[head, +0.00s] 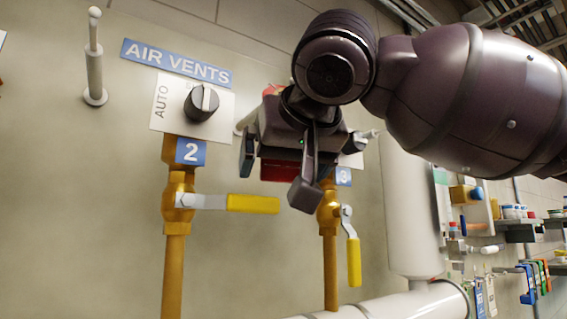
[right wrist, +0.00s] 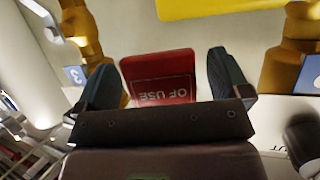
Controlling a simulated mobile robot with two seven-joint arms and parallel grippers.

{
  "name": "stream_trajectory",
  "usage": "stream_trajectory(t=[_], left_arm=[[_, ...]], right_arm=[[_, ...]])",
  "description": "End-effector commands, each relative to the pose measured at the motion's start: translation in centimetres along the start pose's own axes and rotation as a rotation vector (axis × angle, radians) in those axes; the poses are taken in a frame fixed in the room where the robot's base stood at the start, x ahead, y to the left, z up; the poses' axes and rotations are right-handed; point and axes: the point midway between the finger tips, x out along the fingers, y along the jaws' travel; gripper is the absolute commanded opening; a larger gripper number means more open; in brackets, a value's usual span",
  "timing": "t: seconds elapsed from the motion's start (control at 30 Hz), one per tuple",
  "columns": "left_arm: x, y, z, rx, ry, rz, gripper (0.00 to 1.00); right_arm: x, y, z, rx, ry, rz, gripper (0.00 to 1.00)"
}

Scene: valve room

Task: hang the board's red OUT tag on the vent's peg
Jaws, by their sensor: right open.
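The red tag (right wrist: 160,78) shows between the fingers of my right gripper (right wrist: 166,80) in the right wrist view, with "OF USE" upside down on it. There is a gap on each side of the tag, and the fingers are open. In the head view my right gripper (head: 277,172) is in front of the wall between vents 2 and 3. Red parts of the tag (head: 283,172) show behind and below it. A pale peg (head: 242,124) shows partly behind the gripper. Whether the tag hangs on it is hidden. My left gripper is out of view.
Another peg (head: 95,70) stands on the wall at left. Valve 2's yellow lever (head: 252,204) sticks out sideways below my gripper; valve 3's lever (head: 354,262) points down. A black knob (head: 202,102) sits above vent 2. Colored tags (head: 535,280) hang at far right.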

Motion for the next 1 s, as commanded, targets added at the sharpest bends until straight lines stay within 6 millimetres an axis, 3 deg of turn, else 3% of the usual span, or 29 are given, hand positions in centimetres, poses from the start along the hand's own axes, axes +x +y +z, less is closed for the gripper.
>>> stream_trajectory(t=[0.27,0.7,1.0], left_arm=[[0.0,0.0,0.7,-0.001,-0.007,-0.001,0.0],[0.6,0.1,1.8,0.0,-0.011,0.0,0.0],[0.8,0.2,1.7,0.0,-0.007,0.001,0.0]], right_arm=[[-1.8,0.0,0.0,0.0,0.002,-0.001,0.95],[-9.2,0.0,0.0,0.0,0.002,-0.001,0.95],[-10.8,0.0,0.0,0.0,-0.001,0.0,0.95]])
